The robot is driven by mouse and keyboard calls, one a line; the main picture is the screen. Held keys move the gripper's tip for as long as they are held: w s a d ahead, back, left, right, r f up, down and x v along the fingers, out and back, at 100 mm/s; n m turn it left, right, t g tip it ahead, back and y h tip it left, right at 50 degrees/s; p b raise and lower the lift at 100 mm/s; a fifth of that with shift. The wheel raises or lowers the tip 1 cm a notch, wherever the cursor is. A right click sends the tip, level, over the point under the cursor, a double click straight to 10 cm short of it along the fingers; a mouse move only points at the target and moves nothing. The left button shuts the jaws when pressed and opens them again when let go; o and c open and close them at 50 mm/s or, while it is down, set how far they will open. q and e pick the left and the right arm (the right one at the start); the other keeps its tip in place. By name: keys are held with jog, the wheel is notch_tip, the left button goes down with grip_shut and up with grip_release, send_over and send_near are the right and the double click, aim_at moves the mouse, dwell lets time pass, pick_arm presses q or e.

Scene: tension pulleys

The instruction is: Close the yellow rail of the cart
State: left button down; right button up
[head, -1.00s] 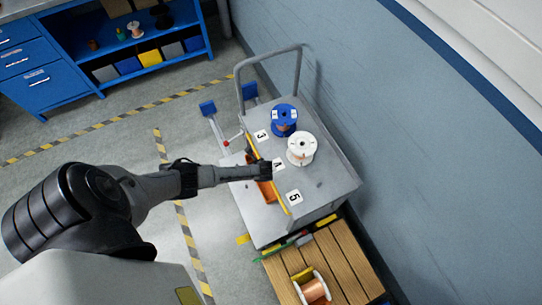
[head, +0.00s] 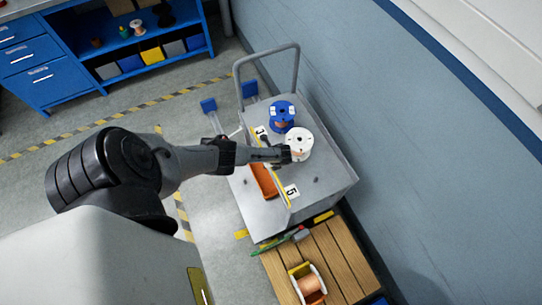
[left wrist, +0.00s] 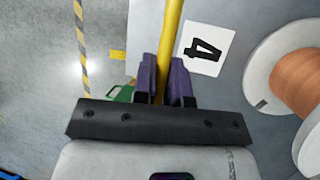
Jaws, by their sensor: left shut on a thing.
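The cart (head: 318,185) is grey with a tubular handle at its far end. Its yellow rail (head: 283,190) runs along the left edge of the cart top, partly hidden by my arm in the head view. In the left wrist view the yellow rail (left wrist: 173,32) passes between the purple fingers of my left gripper (left wrist: 169,80), which is shut on it. In the head view my left gripper (head: 283,154) reaches across the rail beside the white spool. My right gripper is not in view.
A blue spool (head: 281,116) and a white spool (head: 299,144) with copper stand on the cart top, close to my gripper. An orange bin (head: 264,180) sits left of the rail. A wooden pallet (head: 330,255) with another spool is in front. The wall is close on the right.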

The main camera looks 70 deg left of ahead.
pick_arm(q)
jog(key=shift+f, duration=0.1)
jog(key=c, duration=1.2)
grip_release()
jog(key=p+v, duration=0.5)
jog(key=v, duration=0.8)
jog(key=shift+d+r+p, duration=0.2)
jog(key=shift+r+p, duration=0.15)
jog(key=shift+p, duration=0.05)
jog(key=shift+w, duration=0.15)
